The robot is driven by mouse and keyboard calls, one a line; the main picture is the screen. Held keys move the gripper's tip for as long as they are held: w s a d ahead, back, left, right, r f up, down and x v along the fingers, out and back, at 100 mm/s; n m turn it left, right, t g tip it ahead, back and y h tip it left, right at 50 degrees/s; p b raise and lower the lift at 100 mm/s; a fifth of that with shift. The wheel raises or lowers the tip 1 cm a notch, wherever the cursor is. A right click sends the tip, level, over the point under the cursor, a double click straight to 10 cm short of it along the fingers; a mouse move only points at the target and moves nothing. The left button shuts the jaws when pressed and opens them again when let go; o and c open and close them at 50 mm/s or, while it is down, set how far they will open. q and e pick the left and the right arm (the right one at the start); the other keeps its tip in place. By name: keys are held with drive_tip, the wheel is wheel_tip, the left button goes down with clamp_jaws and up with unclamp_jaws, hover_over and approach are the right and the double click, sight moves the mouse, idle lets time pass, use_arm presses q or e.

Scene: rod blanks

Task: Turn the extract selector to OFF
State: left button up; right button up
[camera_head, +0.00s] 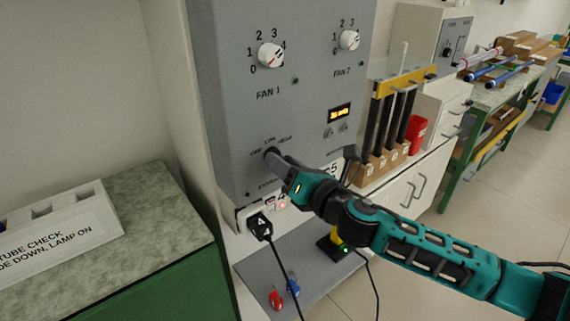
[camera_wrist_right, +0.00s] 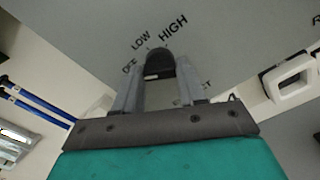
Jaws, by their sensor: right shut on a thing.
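The extract selector is a dark knob (camera_head: 271,153) low on the grey panel (camera_head: 235,110), with OFF, LOW and HIGH printed in an arc above it. My right gripper (camera_head: 279,161) reaches in from the right and is shut on this knob. In the right wrist view the knob (camera_wrist_right: 160,62) sits between the two grey fingers of the gripper (camera_wrist_right: 160,80), with OFF to the left, LOW upper left and HIGH above. I cannot tell which label the knob points at. The EXTRACT label is partly hidden by the fingers. My left gripper is not in view.
Fan 1 dial (camera_head: 271,55) and fan 2 dial (camera_head: 349,40) sit higher on the panel. A lit display (camera_head: 340,114) is to the right of the knob. Below are a black plug (camera_head: 259,226) with a cable and a grey shelf (camera_head: 315,283). A rod rack (camera_head: 385,165) stands at right.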

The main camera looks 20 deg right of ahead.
idle(0.5)
drive_tip(key=o, duration=1.1)
drive_tip(key=shift+c, duration=0.2)
drive_tip(key=b+v, duration=0.2)
drive_tip(key=v, duration=1.1)
drive_tip(key=shift+b, duration=0.35)
drive_tip(key=shift+w, duration=0.1)
